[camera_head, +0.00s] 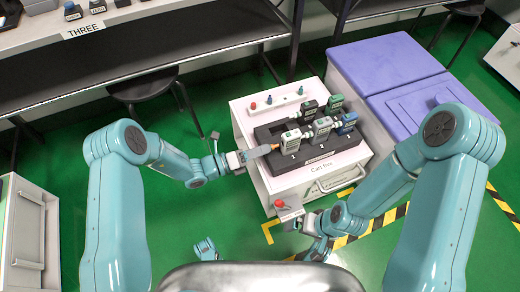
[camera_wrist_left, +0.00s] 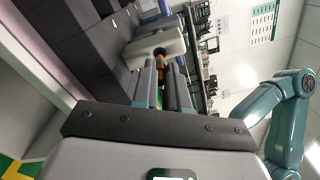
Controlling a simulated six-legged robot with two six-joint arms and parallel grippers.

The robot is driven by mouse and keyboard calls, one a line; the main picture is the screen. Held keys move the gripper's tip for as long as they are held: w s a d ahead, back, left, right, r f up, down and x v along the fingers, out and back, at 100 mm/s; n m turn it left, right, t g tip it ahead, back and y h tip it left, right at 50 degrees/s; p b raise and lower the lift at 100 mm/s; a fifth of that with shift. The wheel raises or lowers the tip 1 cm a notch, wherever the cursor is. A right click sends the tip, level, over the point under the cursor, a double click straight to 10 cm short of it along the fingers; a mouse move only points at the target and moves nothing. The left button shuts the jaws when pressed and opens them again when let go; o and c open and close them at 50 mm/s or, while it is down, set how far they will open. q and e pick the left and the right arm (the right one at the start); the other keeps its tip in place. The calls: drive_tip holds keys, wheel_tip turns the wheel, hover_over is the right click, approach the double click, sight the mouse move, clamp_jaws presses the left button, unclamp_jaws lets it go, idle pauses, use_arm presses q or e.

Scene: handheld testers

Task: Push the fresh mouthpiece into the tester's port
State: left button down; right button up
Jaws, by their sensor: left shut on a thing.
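My left gripper (camera_head: 262,152) is shut on a small orange mouthpiece (camera_head: 274,147) at the left side of the nearest tester (camera_head: 290,141). In the left wrist view the orange mouthpiece (camera_wrist_left: 161,66) shows between the two fingers (camera_wrist_left: 164,88), in line with a dark round part of a pale tester (camera_wrist_left: 142,47). I cannot tell how deep it sits in the port. Several testers stand upright in a dark tray (camera_head: 312,163). My right gripper (camera_head: 298,214) is low in front of the cart, by a red-topped piece (camera_head: 279,204); its fingers are too unclear to read.
The tray is on a white cart (camera_head: 270,190) labelled Cart Five. Purple-lidded bins (camera_head: 385,65) stand close on the right. A dark bench (camera_head: 150,50) and a stool (camera_head: 145,85) are behind left.

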sight(271, 146)
use_arm(q)
drive_tip(key=shift+x, duration=1.75)
drive_tip(key=c, duration=1.1)
unclamp_jaws()
drive_tip(key=shift+p+v, duration=1.75)
drive_tip(key=shift+v, duration=6.45)
